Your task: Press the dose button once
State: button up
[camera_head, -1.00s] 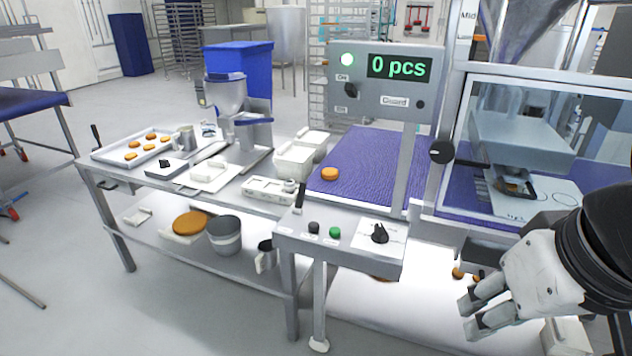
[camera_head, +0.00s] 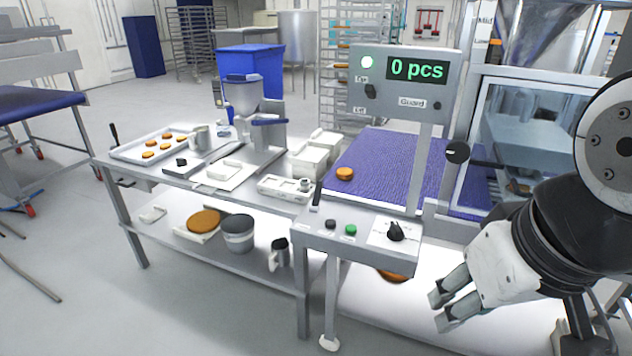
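A control box (camera_head: 350,240) stands on a post at the middle of the view. Its top carries a black push button (camera_head: 331,224), a green push button (camera_head: 351,230) and a black rotary knob (camera_head: 396,231) on a white plate. The labels by the buttons are too small to read, so I cannot tell which one is the dose button. My gripper (camera_head: 438,310) is at the lower right, apart from the box and to the right of the buttons. Its two fingers are spread with nothing between them. The display panel (camera_head: 415,69) reads "0 pcs".
A purple belt (camera_head: 385,165) with one orange round (camera_head: 344,174) lies behind the box. A black lever (camera_head: 316,196) rises at the box's left. A guarded machine (camera_head: 530,120) stands at right. The worktable (camera_head: 195,181) at left holds a tray (camera_head: 125,151) of rounds.

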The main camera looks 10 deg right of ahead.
grip_shut()
dwell(1.4)
